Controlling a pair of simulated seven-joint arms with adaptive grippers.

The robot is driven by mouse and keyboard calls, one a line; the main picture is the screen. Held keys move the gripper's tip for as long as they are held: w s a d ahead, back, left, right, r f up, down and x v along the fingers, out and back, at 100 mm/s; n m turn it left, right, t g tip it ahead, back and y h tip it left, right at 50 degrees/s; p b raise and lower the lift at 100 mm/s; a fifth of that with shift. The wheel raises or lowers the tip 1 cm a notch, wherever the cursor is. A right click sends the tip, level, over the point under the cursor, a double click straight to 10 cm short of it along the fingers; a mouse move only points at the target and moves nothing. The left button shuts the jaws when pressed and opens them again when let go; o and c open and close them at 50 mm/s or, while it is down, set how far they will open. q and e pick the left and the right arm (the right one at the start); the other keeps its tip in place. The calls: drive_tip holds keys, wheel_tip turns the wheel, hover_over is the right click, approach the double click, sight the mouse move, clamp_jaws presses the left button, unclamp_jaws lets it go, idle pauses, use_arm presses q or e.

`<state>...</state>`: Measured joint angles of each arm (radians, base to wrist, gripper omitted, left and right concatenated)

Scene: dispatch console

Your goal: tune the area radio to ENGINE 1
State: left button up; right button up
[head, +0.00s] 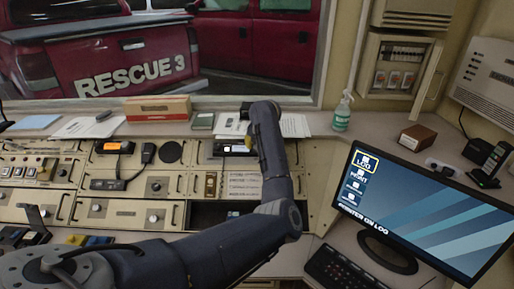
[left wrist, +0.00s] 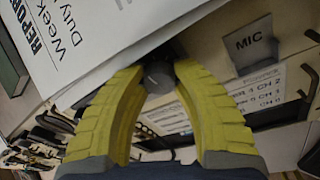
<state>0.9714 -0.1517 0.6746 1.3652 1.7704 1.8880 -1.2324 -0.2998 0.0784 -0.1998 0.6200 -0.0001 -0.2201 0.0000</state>
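My left arm reaches across the console in the head view, and its wrist covers the right part of a dark radio (head: 228,149) with a small lit display. In the left wrist view my left gripper (left wrist: 160,70) has its two yellow fingers closed in on either side of a round dark knob (left wrist: 158,80) with a light pointer mark. The fingertips appear to touch the knob. A printed channel list (left wrist: 265,90), with CH 2 and CH 4 readable, lies beside it; ENGINE 1 is not legible. My right gripper is not in view.
Papers (left wrist: 70,40) lie close by the left finger. A MIC label (left wrist: 252,43) stands right of the knob. A second radio (head: 114,147) with an orange display and a hand mic are further left. The monitor (head: 420,215) and keyboard (head: 345,270) stand at the right.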

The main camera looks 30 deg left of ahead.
use_arm(q)
clamp_jaws()
drive_tip(key=shift+f+n, duration=0.2)
drive_tip(key=shift+n, duration=1.1)
drive_tip(key=o, duration=0.7)
unclamp_jaws()
drive_tip(key=shift+r, duration=0.15)
drive_tip(key=v, duration=1.2)
drive_tip(key=shift+a+r, duration=0.1)
drive_tip(key=shift+a, duration=0.05)
